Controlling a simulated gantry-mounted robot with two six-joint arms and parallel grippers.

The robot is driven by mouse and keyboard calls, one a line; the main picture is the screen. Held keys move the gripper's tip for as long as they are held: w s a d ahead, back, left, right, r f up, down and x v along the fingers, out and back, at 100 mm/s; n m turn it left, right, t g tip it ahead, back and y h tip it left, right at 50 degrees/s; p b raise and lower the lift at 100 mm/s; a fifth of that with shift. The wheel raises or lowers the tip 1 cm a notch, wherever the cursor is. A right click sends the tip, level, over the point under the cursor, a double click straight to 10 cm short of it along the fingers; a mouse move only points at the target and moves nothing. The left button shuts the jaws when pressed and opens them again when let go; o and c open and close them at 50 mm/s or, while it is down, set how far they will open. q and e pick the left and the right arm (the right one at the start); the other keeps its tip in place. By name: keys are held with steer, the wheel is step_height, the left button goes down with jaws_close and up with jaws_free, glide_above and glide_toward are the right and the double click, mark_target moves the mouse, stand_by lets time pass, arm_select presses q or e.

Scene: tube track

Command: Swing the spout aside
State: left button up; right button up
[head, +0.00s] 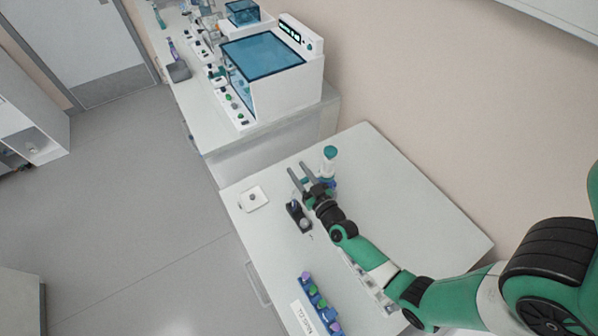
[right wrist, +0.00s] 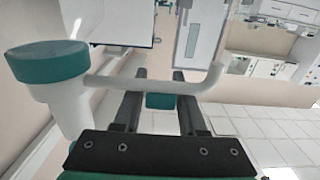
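The dispenser's teal cap (head: 329,152) and white body stand at the far side of the near bench, just beyond my right gripper. In the right wrist view the teal cap (right wrist: 48,62) is large at the left. The thin white spout (right wrist: 150,85) runs rightward from the body and bends up at its end. My right gripper (head: 299,175) is open, its two fingers apart. In the right wrist view the spout crosses in front of both fingers (right wrist: 158,80); I cannot tell whether they touch. A teal block shows between the fingers. My left gripper is not in view.
A small black device (head: 298,216) stands beside my right gripper. A rack with coloured caps (head: 314,291) is at the bench front. A blue-lidded bath (head: 262,54) stands on the farther bench. The bench's right part is bare.

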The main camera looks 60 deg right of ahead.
jaws_close()
stand_by(1.1)
